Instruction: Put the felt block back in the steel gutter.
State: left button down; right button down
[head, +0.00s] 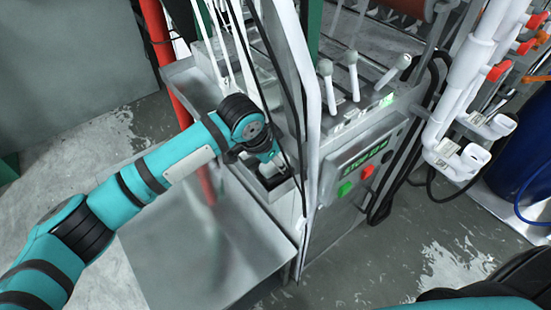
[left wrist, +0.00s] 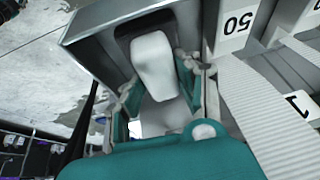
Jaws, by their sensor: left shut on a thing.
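The felt block (left wrist: 153,65) is a pale, rounded block in the left wrist view. It stands at a dark opening in the grey metal that looks like the steel gutter (left wrist: 98,24). My left gripper (left wrist: 155,88) has its teal fingers on both sides and is shut on the block. In the head view my left gripper (head: 266,158) reaches down to the metal housing beside the machine panel. The block's lower end and any contact with the gutter floor cannot be made out. My right gripper is out of view.
A control panel (head: 365,165) with levers stands to the right. A red pipe (head: 168,70) and a broad steel sheet (head: 185,255) lie left and below.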

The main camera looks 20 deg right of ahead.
pick_arm(q)
jog(key=shift+f, duration=0.3)
jog(key=c, duration=0.9)
grip_release()
jog(key=b+v, duration=0.1)
jog(key=v, duration=1.1)
jog(key=shift+b, duration=0.3)
